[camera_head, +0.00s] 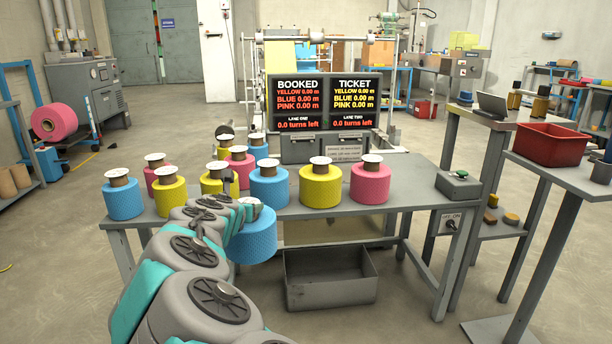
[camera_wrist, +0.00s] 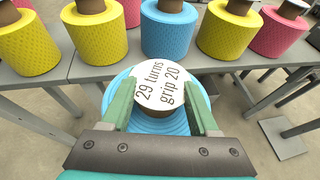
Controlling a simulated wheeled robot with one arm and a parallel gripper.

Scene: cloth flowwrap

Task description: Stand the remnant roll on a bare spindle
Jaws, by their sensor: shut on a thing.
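My gripper (camera_wrist: 164,112) is shut on the core of a blue roll (camera_head: 253,240), with one green finger on each side of it. The roll is upright or nearly so and hangs in front of the table's near edge. In the wrist view its white top label (camera_wrist: 164,82) reads "29 turns grip 20". In the head view my arm covers part of the roll. Several blue, yellow and pink rolls stand on the grey table (camera_head: 415,190), among them a blue one (camera_head: 269,188) and a yellow one (camera_head: 320,186). I cannot make out a bare spindle.
A grey open bin (camera_head: 330,290) sits below the table's front. A screen (camera_head: 325,100) stands behind the rolls, showing 0.0 turns left for both lanes. A red tray (camera_head: 550,145) rests on a stand further right.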

